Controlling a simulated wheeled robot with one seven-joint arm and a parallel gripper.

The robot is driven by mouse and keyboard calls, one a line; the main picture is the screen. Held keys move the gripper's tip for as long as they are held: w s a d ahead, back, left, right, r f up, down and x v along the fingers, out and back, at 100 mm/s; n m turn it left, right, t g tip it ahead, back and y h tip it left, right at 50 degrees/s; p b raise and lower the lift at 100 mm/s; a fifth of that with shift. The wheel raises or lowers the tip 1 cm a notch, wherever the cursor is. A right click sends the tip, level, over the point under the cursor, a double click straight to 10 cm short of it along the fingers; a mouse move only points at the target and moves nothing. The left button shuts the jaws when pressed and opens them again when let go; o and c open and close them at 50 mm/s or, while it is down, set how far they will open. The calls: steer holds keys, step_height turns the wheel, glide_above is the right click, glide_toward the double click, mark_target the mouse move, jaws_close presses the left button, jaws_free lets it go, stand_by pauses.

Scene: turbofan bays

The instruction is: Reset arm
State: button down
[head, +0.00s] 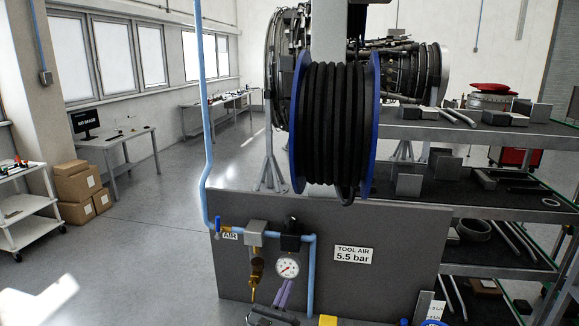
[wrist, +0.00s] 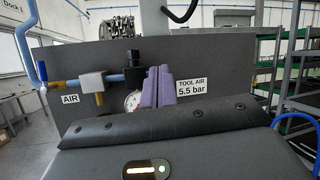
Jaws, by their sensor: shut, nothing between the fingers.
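My gripper (head: 285,290) shows at the bottom centre of the head view, its purple fingers pointing up just below the pressure gauge (head: 287,267). In the wrist view my gripper (wrist: 160,75) has its two purple fingers together with nothing between them. They stand in front of the grey panel (wrist: 220,65) and cover part of the gauge (wrist: 132,102). Whether the fingers touch the panel or gauge cannot be told.
The panel carries a blue air pipe (head: 206,130), a grey box (head: 256,233), a brass fitting (head: 256,270) and a "TOOL AIR 5.5 bar" sign (head: 353,254). A black hose reel (head: 335,120) hangs above. Shelves (head: 500,190) stand right; open floor (head: 140,240) lies left.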

steer(key=s+d+f+m+g+h+b, duration=0.1)
steer(key=s+d+f+m+g+h, duration=0.2)
steer(key=d+m+g, duration=0.4)
steer(key=s+d+f+m+g, duration=0.4)
steer(key=d, duration=0.4)
steer(key=s+d+f+m+g+h+b, duration=0.1)
steer(key=s+d+f+m+g+h, duration=0.2)
steer(key=d+m+g, duration=0.4)
steer(key=s+f+m+g+y+b, duration=0.1)
steer(key=s+f+m+g+y, duration=0.3)
steer(key=s+m+y, duration=0.5)
steer(key=s+a+r+m+t+y+b, duration=0.2)
steer(key=s+a+r+m+t+y, duration=0.1)
steer(key=s+a+r+m+y, duration=0.1)
step_height(320, 180, up, 2)
steer(key=shift+s+a+r+m+t+y, duration=0.15)
steer(key=shift+a+m+t+y, duration=0.25)
steer(key=shift+a+m+y, duration=0.6)
steer(key=shift+d, duration=0.3)
